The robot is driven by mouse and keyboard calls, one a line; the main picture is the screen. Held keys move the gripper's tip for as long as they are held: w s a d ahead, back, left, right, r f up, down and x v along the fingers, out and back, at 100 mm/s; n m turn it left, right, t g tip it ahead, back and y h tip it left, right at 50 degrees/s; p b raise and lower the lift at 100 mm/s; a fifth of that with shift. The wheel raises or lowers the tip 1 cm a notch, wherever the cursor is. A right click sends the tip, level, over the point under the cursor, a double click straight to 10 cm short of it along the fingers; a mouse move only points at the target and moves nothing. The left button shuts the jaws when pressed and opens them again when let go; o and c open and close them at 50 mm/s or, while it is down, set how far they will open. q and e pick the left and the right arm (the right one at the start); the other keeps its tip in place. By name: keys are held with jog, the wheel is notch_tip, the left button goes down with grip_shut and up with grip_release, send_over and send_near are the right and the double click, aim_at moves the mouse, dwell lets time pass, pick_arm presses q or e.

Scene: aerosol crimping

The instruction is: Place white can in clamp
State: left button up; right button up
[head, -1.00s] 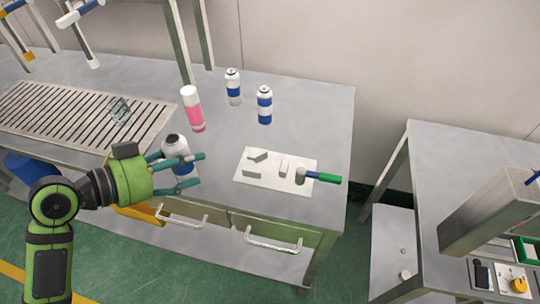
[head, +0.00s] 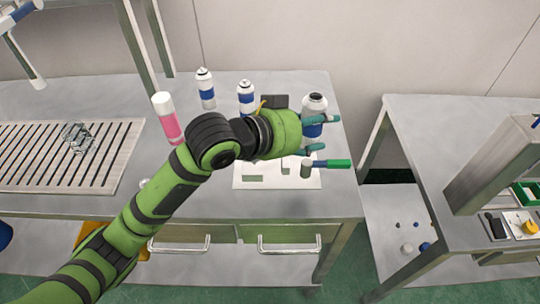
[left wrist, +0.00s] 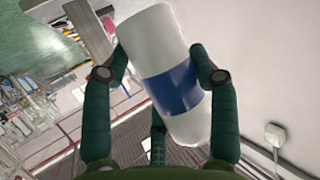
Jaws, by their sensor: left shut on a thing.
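My left gripper (head: 322,132) is shut on a white can (head: 313,104) with a dark top, and holds it near the right end of the table. In the left wrist view the can (left wrist: 165,40) shows a wide blue band and lies slanted between the green fingers. Below the gripper a white plate (head: 240,183) carries small grey blocks, partly covered by my arm. I cannot make out a clamp for certain. My right gripper is not in view.
A hammer-like tool with a green handle (head: 338,164) lies at the plate's right edge. Two white-and-blue cans (head: 206,92) (head: 245,95) and a pink-and-white bottle (head: 166,117) stand behind my arm. A slatted grate (head: 40,160) is at left. A second table (head: 425,130) stands right, across a gap.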

pick_arm(q)
jog(key=a+f, duration=0.2)
jog(key=a, duration=0.1)
jog(key=w+a+f, duration=0.1)
jog(key=a+f, duration=0.1)
jog(key=f, duration=0.1)
jog(key=w+a+f+p, duration=0.1)
jog(key=a+f, duration=0.2)
jog(key=shift+a+f, duration=0.25)
jog(key=shift+a, duration=0.05)
jog(key=shift+f, duration=0.3)
jog(key=shift+f, duration=0.15)
jog(key=shift+f, duration=0.4)
jog(key=shift+f, duration=0.1)
